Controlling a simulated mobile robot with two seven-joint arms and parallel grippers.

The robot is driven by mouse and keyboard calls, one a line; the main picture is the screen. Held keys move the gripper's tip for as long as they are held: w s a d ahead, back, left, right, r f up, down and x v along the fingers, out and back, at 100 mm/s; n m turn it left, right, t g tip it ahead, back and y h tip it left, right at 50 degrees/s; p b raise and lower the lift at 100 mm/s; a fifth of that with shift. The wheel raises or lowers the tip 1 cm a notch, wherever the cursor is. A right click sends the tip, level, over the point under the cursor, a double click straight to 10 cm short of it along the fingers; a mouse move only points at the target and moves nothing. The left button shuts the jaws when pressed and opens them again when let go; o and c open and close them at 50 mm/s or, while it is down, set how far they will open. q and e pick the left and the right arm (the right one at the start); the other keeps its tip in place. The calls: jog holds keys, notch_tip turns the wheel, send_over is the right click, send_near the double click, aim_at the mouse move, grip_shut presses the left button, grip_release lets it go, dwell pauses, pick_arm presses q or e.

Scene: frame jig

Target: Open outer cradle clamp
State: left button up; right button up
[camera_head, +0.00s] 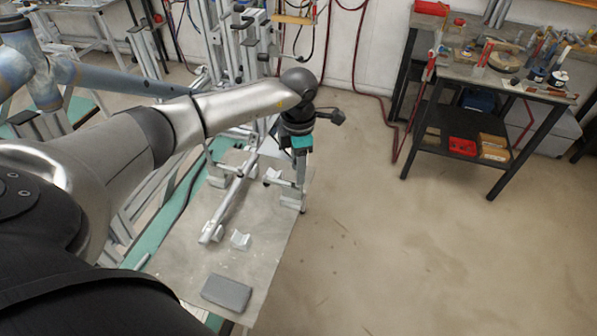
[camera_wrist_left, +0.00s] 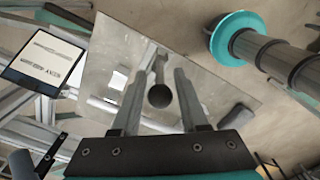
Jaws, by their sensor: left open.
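My left gripper (camera_head: 301,182) points down over the far right part of the metal jig plate (camera_head: 262,245). A clamp with pale metal parts (camera_head: 292,198) stands under and beside it, partly hidden by the fingers. In the left wrist view the gripper's two fingers (camera_wrist_left: 160,76) are apart. A dark round knob (camera_wrist_left: 160,96) shows between them, in line with a pale metal arm (camera_wrist_left: 159,66). I cannot tell whether the fingers touch the knob or how far below it lies. My right gripper is not in view.
A pale tube (camera_head: 230,205) lies along the plate in supports. A small metal block (camera_head: 240,240) and a dark grey box (camera_head: 227,293) sit nearer me. A tool bench (camera_head: 490,80) stands at the right. The floor between is clear.

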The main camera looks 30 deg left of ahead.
pick_arm(q)
jog(key=shift+f, duration=1.35)
jog(key=shift+c, duration=0.3)
grip_shut()
jog(key=shift+w+r, duration=0.1)
